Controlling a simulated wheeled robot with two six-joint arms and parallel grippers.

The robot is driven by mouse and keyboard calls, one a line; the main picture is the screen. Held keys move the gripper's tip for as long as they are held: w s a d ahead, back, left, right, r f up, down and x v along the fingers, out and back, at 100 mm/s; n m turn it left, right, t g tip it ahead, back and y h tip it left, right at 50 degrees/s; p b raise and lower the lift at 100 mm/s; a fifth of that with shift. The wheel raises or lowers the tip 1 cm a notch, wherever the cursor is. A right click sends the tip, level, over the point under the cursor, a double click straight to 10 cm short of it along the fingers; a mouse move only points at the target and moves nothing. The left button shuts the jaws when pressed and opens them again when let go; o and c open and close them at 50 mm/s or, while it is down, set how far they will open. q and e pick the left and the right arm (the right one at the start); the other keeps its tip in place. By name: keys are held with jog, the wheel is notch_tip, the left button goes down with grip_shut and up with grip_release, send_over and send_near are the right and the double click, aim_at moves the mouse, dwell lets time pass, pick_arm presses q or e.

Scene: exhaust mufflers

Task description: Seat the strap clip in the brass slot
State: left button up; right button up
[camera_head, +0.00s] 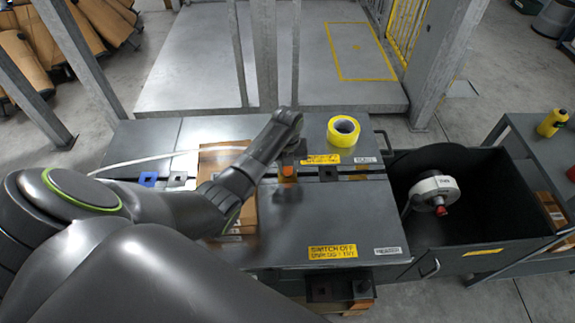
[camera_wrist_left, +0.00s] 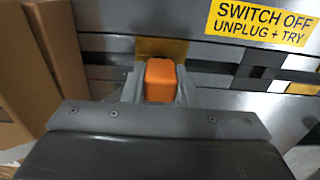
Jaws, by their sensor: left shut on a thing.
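My left gripper (camera_head: 288,178) points down over the dark bench. It is shut on an orange block, the strap clip (camera_head: 288,171), which also shows between the fingers in the left wrist view (camera_wrist_left: 160,80). The brass slot piece (camera_wrist_left: 162,47) shows in the wrist view just beyond the clip, set along the dark groove. The gripper and clip cover part of the brass. I cannot tell whether the clip is inside the slot or just in front of it. My right gripper is not in view.
A cardboard box (camera_head: 222,160) stands left of the gripper, close to my forearm. A white strap (camera_head: 135,161) curves from the left. A yellow tape roll (camera_head: 343,131) sits at the back right. A black bin (camera_head: 480,225) holding a white reel (camera_head: 435,186) is on the right.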

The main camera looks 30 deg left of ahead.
pick_arm(q)
jog(key=shift+f, duration=0.45)
jog(key=o, duration=1)
jog(key=shift+r, duration=0.1)
notch_tip(320, 180, up, 11)
jog(key=shift+r, duration=0.1)
jog(key=shift+r+p, duration=1.7)
jog(key=shift+r, duration=1.35)
